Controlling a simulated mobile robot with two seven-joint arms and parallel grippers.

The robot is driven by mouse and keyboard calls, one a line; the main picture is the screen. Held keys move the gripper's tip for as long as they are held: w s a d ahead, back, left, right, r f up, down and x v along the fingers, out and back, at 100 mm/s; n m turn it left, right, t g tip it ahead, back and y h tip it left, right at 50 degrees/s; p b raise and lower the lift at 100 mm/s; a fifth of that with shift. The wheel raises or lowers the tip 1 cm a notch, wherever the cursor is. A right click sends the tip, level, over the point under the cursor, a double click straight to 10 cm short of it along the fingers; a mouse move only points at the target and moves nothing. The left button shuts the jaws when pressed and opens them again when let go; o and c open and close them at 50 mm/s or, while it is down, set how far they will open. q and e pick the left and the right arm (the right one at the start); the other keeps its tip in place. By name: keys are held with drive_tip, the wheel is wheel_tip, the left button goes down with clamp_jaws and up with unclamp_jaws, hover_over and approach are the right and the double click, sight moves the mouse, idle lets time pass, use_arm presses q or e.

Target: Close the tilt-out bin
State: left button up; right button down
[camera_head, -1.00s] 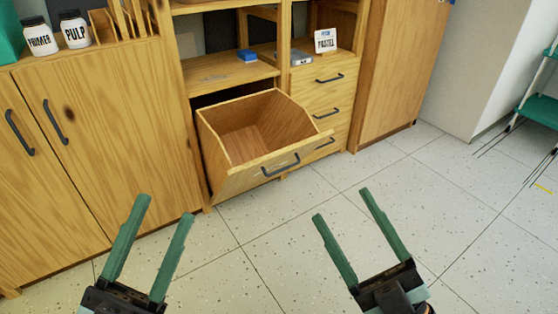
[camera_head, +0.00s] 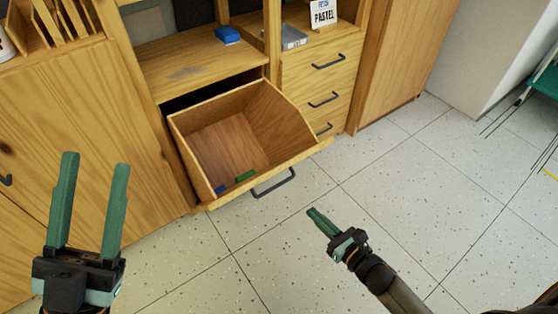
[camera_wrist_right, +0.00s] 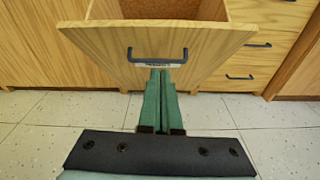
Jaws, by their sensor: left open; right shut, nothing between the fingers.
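The wooden tilt-out bin (camera_head: 293,152) is tilted open from the cabinet, its front leaning outward with a dark handle (camera_head: 274,184). A small green block (camera_head: 245,176) and a blue one (camera_head: 220,189) lie inside. The bin front (camera_wrist_right: 110,48) and its handle (camera_wrist_right: 157,59) also show in the right wrist view. My right gripper (camera_head: 313,212) is shut and empty, in front of and below the handle; in the wrist view its fingertips (camera_wrist_right: 160,72) appear just under the handle, and contact cannot be told. My left gripper (camera_head: 96,160) is open and empty at the left, before the cabinet doors.
Drawers (camera_head: 318,85) stand right of the bin, with a tall wooden cabinet (camera_head: 405,60) beyond. A shelf (camera_head: 195,62) above the bin holds a blue block (camera_head: 227,34). The speckled floor (camera_head: 400,185) is clear in front.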

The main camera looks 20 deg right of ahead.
drive_tip(key=r+b+x, duration=0.2)
drive_tip(key=b+x, duration=0.1)
drive_tip(key=x, duration=1)
drive_tip(key=shift+w+n+b, duration=0.35)
drive_tip(key=shift+n, duration=0.05)
drive_tip(key=shift+d, duration=0.1)
